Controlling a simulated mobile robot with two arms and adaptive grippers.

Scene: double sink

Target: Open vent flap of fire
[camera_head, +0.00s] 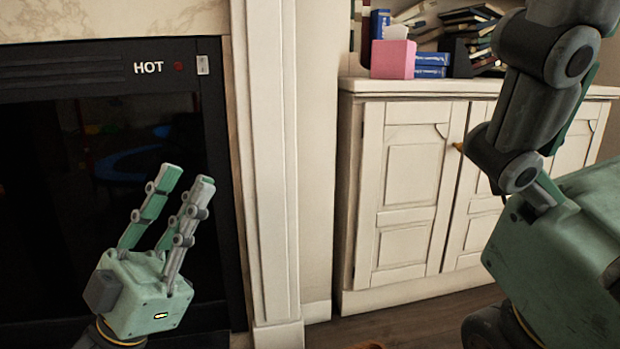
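The fire (150,120) is a black fireplace with a dark glass front at the left. Its top strip carries a white "HOT" label, a red dot and a small pale switch. A dark slatted vent (60,70) runs along the top left. I cannot tell from this view whether its flap is open or shut. My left gripper (187,177) is in front of the glass, below the vent and to its right. Its fingers point up and stand apart with nothing between them. My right gripper (560,80) looms close at the right. Its fingertips are not clearly shown.
A pale mantel pillar (267,160) stands just right of the fire. A cream cabinet (405,200) is behind at the right, with a pink box (393,59) and books (470,25) on it. Wooden floor (400,325) shows at the bottom.

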